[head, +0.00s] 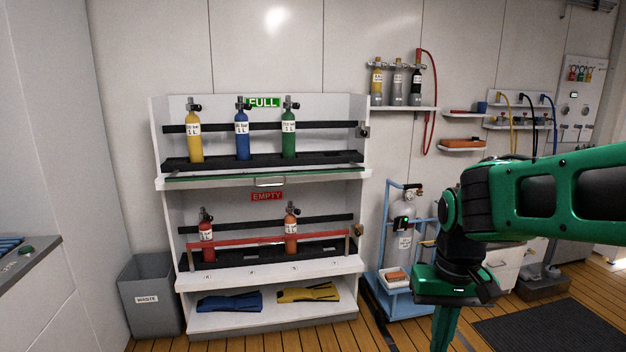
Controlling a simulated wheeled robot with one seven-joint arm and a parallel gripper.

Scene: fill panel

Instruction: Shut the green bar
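The green bar (215,178) lies low along the front edge of the upper shelf, under the green FULL sign (263,102). A pale handle (269,182) sits at its middle. Behind it stand a yellow cylinder (195,138), a blue cylinder (242,136) and a green cylinder (289,138), all upright with nothing of the bar across their bodies. My gripper (445,330) points down at the lower right, well apart from the rack. Its fingertips are cut off by the bottom edge, so I cannot tell its opening.
On the lower EMPTY shelf, a red bar (260,241) stands raised across a red cylinder (206,232) and an orange cylinder (291,228). A blue cart (402,300) with a grey cylinder stands right of the rack. A waste bin (147,312) stands left.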

